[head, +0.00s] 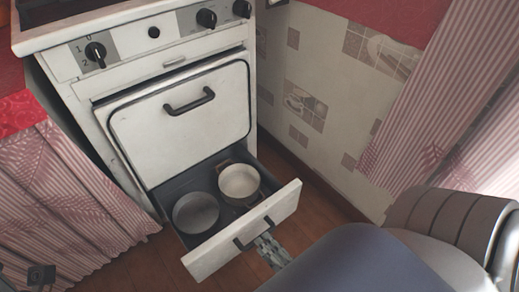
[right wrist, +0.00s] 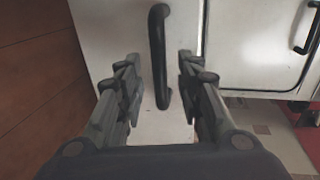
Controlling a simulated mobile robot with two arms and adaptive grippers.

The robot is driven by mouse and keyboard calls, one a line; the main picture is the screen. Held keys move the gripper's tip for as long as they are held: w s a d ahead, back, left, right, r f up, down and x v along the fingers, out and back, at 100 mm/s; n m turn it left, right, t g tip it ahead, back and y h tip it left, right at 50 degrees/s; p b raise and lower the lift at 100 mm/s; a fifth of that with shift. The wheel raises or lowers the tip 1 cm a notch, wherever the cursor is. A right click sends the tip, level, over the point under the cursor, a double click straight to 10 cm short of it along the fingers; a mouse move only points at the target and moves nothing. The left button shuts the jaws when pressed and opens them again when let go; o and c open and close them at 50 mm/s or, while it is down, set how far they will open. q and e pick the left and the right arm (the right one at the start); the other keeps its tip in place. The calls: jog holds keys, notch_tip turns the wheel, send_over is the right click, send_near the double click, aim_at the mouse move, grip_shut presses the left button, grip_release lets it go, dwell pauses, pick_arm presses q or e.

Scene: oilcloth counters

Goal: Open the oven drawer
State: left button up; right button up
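The white oven drawer (head: 243,232) below the oven door stands pulled out. Its dark bar handle (head: 250,232) is on the front panel. My right gripper (head: 270,248) is at this handle, partly hidden by my arm. In the right wrist view, the handle (right wrist: 158,60) passes between the two fingers of the right gripper (right wrist: 160,85), with a gap on each side, so the gripper is open around it. A small dark part at the bottom left of the head view may belong to my left gripper (head: 40,275); its fingers cannot be made out.
A grey pan (head: 196,213) and a cream pot (head: 239,181) sit inside the drawer. The oven door (head: 180,125) above is closed. Striped curtains (head: 70,200) hang at the left, and a patterned wall (head: 325,100) stands at the right. Wooden floor shows around the drawer.

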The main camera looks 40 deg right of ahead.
jog(key=v, duration=0.7)
jog(key=shift+r, duration=0.15)
